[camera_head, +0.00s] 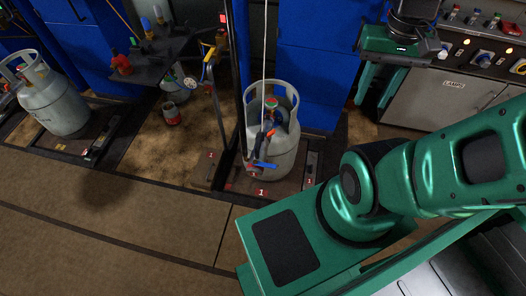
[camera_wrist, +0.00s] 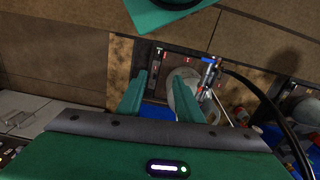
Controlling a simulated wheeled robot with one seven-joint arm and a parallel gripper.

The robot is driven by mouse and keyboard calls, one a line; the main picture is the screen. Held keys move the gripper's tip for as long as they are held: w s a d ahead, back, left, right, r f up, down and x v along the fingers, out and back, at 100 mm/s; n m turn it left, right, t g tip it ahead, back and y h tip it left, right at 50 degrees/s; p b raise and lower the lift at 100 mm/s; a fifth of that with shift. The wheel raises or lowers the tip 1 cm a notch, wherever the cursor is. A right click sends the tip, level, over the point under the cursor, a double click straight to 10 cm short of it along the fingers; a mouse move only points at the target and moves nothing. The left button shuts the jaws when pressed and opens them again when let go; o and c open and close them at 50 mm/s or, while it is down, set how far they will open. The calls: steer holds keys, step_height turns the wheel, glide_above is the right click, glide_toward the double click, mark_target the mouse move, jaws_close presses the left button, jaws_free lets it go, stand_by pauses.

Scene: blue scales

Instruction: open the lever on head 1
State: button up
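A grey gas cylinder (camera_head: 268,152) stands upright on the scale marked 1 (camera_head: 232,186). A filling head (camera_head: 266,137) with a dark and orange body hangs on a pale hose at the cylinder's top. Its blue lever (camera_head: 265,165) points toward the front. I cannot tell whether the head is clamped to the valve. In the wrist view the blue lever (camera_wrist: 208,61) and the cylinder (camera_wrist: 181,83) lie beyond my fingertips. My gripper (camera_head: 375,98) is raised to the right of the cylinder, open and empty; both fingers show apart in the wrist view (camera_wrist: 159,92).
A yellow-handled stand (camera_head: 209,75) is just left of the cylinder. A second cylinder (camera_head: 53,100) stands on another scale at the left. A control panel and cabinet (camera_head: 440,95) fill the right. Blue columns (camera_head: 315,70) stand behind.

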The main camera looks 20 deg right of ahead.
steer(key=shift+w+a, duration=0.1)
steer(key=shift+w, duration=0.05)
steer(key=w+a+f+n+g+h, duration=0.1)
steer(key=w+a+f+n, duration=0.25)
steer(key=w, duration=0.35)
steer(key=n+g+h, duration=0.1)
steer(key=n+h, duration=0.1)
steer(key=n, duration=0.8)
glide_above(269, 165)
steer(key=w+d, duration=0.3)
steer(key=w, duration=0.1)
step_height(269, 165, down, 15)
steer(key=s+a+f+n+h, duration=0.1)
steer(key=a+f+n, duration=0.3)
steer(key=a+f, duration=0.5)
steer(key=x, duration=0.8)
steer(key=d+x, duration=0.1)
steer(key=x, duration=0.3)
steer(key=shift+s+d+f, duration=0.1)
steer(key=shift+d, duration=0.1)
